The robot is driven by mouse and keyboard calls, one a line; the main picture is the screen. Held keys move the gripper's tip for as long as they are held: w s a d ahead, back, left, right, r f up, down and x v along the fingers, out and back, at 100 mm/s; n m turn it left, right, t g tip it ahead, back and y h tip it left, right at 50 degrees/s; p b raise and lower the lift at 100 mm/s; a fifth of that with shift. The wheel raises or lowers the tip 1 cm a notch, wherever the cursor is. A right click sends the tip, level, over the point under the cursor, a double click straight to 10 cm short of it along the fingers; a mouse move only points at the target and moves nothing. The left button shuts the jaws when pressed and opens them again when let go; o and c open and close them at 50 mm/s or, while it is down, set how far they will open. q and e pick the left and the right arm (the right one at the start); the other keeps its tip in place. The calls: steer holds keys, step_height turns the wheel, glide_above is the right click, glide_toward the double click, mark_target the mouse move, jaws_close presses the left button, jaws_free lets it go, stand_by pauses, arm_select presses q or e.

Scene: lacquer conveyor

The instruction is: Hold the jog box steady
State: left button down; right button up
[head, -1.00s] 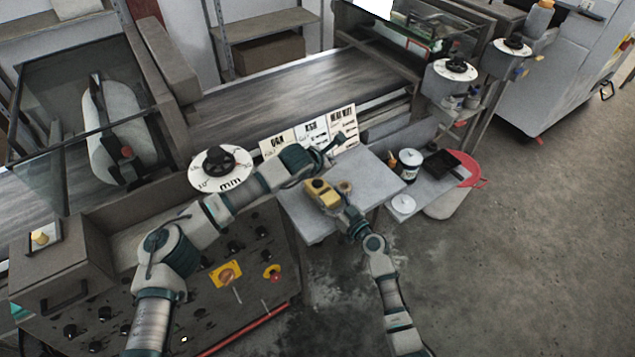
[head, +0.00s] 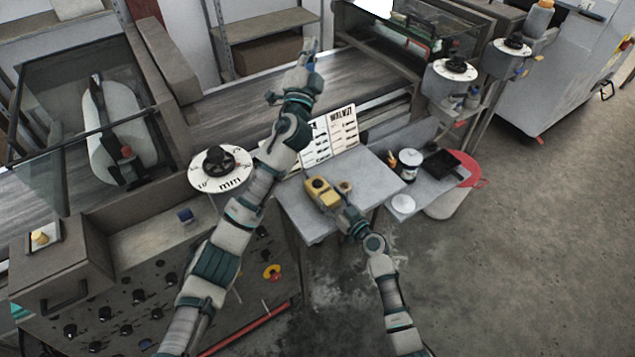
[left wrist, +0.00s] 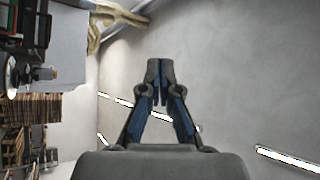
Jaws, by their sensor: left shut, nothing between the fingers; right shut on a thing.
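The jog box (head: 321,192) is a small yellow box with a dark round knob on its top. It is in the head view, just over the small grey table. My right gripper (head: 336,204) is shut on it from its near side; the fingertips are partly hidden. My left gripper (head: 310,52) is raised over the far side of the conveyor, well away from the jog box. In the left wrist view my left gripper (left wrist: 160,72) is shut and empty, with its fingertips together. The jog box cannot be made out there.
The grey table (head: 300,222) has printed cards (head: 343,132) standing at its back edge. A white dial (head: 220,174) stands left of my left arm.

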arm_select(q)
steer(key=w+a+f+n+g+y, duration=0.3)
steer(key=a+f+n+y, duration=0.15)
steer(key=f+n, duration=0.3)
steer(key=n+g+h, duration=0.7)
steer(key=g, duration=0.6)
glide_above(316, 183)
step_height(316, 183, down, 21)
steer(key=shift+f, duration=0.2)
steer(key=shift+f, duration=4.4)
steer(key=shift+f, duration=0.1)
